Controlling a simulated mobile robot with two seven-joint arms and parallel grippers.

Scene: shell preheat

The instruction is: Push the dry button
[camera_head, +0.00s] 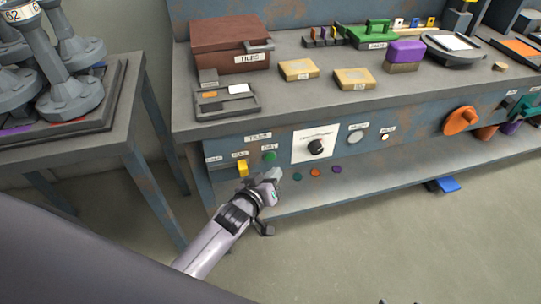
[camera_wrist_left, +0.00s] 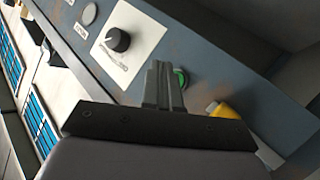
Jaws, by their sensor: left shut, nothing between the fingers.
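A round green button (camera_head: 270,156) sits on the blue front panel of the workbench, under a small label that is too small to read surely. It also shows in the left wrist view as a green disc (camera_wrist_left: 182,77), partly hidden behind my fingers. My left gripper (camera_head: 272,176) is shut and empty, just below and in front of the button in the head view. In the wrist view its closed fingertips (camera_wrist_left: 163,68) overlap the button's edge; I cannot tell whether they touch it.
A yellow switch (camera_head: 243,168) is left of the button, and a black knob (camera_head: 316,147) on a white plate is to its right. Below, a shelf (camera_head: 345,190) carries small coloured discs. A side table (camera_head: 60,150) stands left.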

